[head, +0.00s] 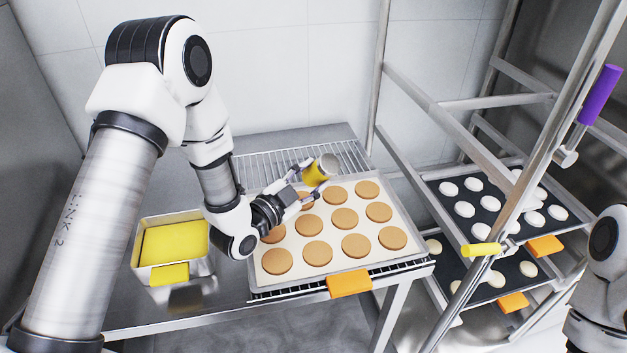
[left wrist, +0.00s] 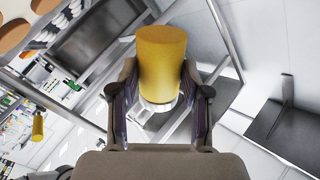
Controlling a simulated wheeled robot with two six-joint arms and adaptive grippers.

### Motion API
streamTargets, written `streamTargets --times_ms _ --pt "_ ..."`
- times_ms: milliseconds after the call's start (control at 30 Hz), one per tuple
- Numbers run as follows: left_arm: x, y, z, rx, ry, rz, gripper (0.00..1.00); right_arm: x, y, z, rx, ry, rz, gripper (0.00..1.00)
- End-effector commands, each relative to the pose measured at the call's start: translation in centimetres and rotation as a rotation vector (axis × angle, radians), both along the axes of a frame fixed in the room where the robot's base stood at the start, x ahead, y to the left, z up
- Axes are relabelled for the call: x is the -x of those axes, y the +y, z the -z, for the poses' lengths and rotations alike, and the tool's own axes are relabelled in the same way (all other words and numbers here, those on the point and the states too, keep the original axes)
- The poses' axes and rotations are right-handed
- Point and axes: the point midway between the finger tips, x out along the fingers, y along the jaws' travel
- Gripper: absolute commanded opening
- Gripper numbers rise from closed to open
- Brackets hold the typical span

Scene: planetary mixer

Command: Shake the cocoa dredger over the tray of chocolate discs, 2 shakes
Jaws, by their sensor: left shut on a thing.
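The cocoa dredger (head: 314,176) is a yellow cylinder with a silver end. My left gripper (head: 305,181) is shut on it and holds it above the back part of the tray, tilted in the head view. In the left wrist view the dredger (left wrist: 162,58) sits between the two fingers (left wrist: 158,100). The tray (head: 262,289) has a pale liner and rows of flat tan-brown discs (head: 317,253); an orange tab is at its front edge. The gripper and dredger hide some back discs. My right gripper is out of view.
A metal pan with yellow contents (head: 172,243) stands left of the tray on the steel table. A wire rack (head: 268,165) lies behind. On the right, a metal rack (head: 450,190) holds dark trays of white rounds (head: 465,209), and its uprights stand close to the tray.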

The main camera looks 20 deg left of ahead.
Motion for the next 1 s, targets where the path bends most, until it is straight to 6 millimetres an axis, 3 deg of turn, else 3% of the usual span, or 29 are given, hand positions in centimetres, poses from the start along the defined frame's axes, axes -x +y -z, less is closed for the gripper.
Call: streamTargets --times_ms 100,300,533,733,1000 --pt "0.0 0.1 0.1 -0.022 -0.008 -0.001 0.00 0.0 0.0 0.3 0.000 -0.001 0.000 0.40" --pt "-0.2 0.8 0.4 -0.230 -0.083 -0.002 0.00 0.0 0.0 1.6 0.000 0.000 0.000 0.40" --pt "-0.2 0.8 0.3 -0.251 -0.090 -0.001 0.00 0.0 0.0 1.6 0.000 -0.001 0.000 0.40" --pt "-0.4 1.3 0.9 -0.461 -0.166 0.000 0.00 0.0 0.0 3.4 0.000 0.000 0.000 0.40" --pt "-0.4 1.3 0.8 -0.503 -0.181 0.001 0.00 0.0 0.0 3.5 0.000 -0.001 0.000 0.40"
